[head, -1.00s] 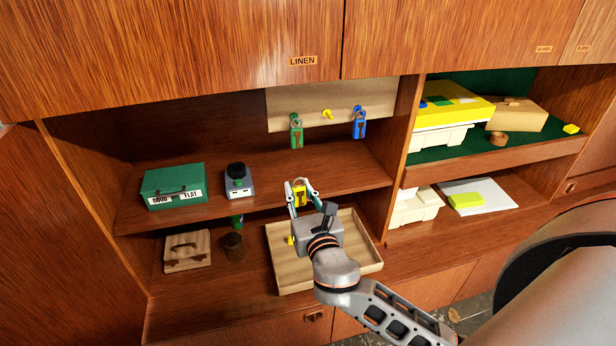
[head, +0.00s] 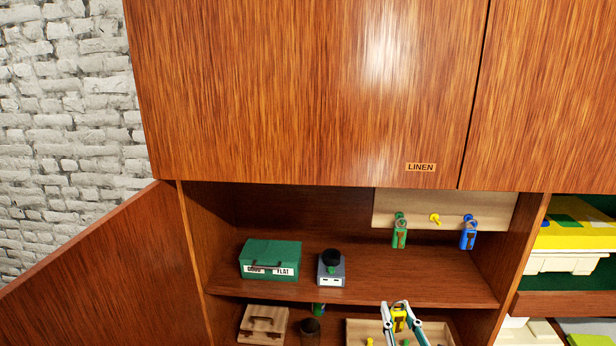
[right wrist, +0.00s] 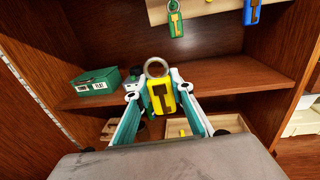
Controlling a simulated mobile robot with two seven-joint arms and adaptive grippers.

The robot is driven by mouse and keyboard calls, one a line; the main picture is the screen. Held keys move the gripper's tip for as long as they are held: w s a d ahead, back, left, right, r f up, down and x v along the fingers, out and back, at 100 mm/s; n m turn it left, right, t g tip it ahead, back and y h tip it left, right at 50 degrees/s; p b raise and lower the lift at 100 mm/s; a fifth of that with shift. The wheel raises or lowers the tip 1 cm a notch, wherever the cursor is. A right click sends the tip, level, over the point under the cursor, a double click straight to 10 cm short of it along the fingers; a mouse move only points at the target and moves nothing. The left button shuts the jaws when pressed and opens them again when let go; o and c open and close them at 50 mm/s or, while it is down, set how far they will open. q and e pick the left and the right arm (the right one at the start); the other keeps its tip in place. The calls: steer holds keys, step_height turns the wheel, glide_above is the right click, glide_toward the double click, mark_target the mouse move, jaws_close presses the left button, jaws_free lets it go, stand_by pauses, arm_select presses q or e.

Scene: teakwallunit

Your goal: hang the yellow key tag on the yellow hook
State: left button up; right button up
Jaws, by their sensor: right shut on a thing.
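The yellow key tag (right wrist: 161,97) has a dark key mark and a metal ring at its top. My right gripper (right wrist: 157,92) is shut on it and holds it upright, ring up. In the head view the right gripper (head: 400,318) and the tag (head: 398,321) are low, over the tray's area and below the board. The yellow hook (head: 435,218) is bare, on the pale board (head: 455,206) at the back of the upper shelf. It sits between a hanging green key tag (head: 399,238) and a hanging blue key tag (head: 467,238). My left gripper is not in view.
A green box (head: 270,257) and a grey device with a black top (head: 331,268) stand on the middle shelf (head: 420,283). The shelf's right part is clear. A wooden tray (head: 360,330) lies below. The LINEN cupboard door (head: 300,90) overhangs the niche.

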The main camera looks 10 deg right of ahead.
mark_target(393, 316)
steer(key=s, duration=0.1)
steer(key=s+a+y, duration=0.1)
steer(key=s, duration=0.1)
steer(key=s+r+n+y, duration=0.1)
steer(key=s, duration=0.1)
steer(key=shift+s+a+r, duration=0.1)
steer(key=shift+s+a, duration=0.1)
steer(key=shift+a, duration=0.1)
steer(key=w+d+f+m+h, duration=0.1)
steer(key=w+d+m+h, duration=0.1)
steer(key=w, duration=0.8)
steer(key=shift+w+d+f+h, duration=0.15)
steer(key=shift+w+d+h, duration=0.15)
steer(key=shift+h, duration=0.5)
steer(key=w+d, duration=1.2)
steer(key=d, duration=0.4)
steer(key=shift+f+b, duration=1.05)
steer(key=shift+f, duration=2.25)
steer(key=shift+f, duration=0.1)
